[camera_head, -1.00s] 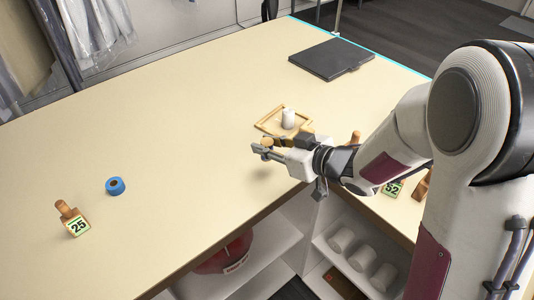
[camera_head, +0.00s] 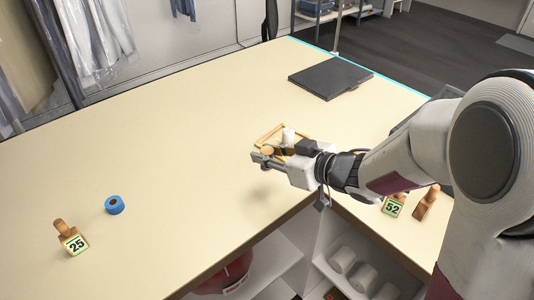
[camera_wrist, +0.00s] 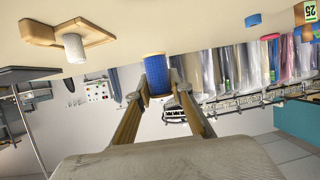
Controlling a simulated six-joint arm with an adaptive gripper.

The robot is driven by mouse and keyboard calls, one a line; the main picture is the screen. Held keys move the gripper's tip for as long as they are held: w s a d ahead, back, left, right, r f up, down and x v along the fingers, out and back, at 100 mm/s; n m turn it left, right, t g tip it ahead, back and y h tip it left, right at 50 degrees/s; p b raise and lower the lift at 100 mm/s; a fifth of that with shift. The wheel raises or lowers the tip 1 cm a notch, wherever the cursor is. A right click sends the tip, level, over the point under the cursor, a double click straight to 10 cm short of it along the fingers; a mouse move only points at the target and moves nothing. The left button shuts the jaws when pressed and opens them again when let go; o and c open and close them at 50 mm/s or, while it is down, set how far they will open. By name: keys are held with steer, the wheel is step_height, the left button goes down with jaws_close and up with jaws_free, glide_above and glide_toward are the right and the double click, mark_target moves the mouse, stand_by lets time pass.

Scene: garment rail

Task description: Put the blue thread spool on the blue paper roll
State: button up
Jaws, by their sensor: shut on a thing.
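My gripper (camera_head: 261,158) is shut on the blue thread spool (camera_wrist: 157,74), which sits upright between the fingertips in the upside-down wrist view. In the head view only the spool's tan end (camera_head: 267,150) shows clearly; the fingers cover most of it. The gripper is raised above the table near its front edge, just in front of a wooden tray. The blue paper roll (camera_head: 115,205) is a short blue ring with a dark hole, lying on the table at left, well apart from the gripper. It also shows in the wrist view (camera_wrist: 253,20).
A wooden tray (camera_head: 262,138) holds a white spool (camera_head: 289,137). Wooden block 25 (camera_head: 70,238) stands near the roll; block 52 (camera_head: 393,206) and another wooden piece (camera_head: 426,203) stand right. A dark flat case (camera_head: 330,77) lies at the back. The table between gripper and roll is clear.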

steer(key=shift+a, duration=0.15)
steer(key=s+a+n+g+y, duration=0.25)
steer(key=s+a, duration=0.25)
steer(key=a, duration=1.1)
steer(key=s+a+n+g+y, duration=0.1)
steer(key=s+a+n+g, duration=0.35)
steer(key=a, duration=1.15)
steer(key=a+r+m+t, duration=0.1)
steer(key=a+r, duration=0.2)
steer(key=a, duration=0.4)
steer(key=shift+w+a+m, duration=0.15)
steer(key=shift+w+m, duration=0.15)
steer(key=shift+w, duration=0.15)
steer(key=shift+t+h, duration=0.3)
steer(key=shift+h, duration=0.05)
steer(key=shift+f, duration=0.2)
steer(key=shift+f, duration=3)
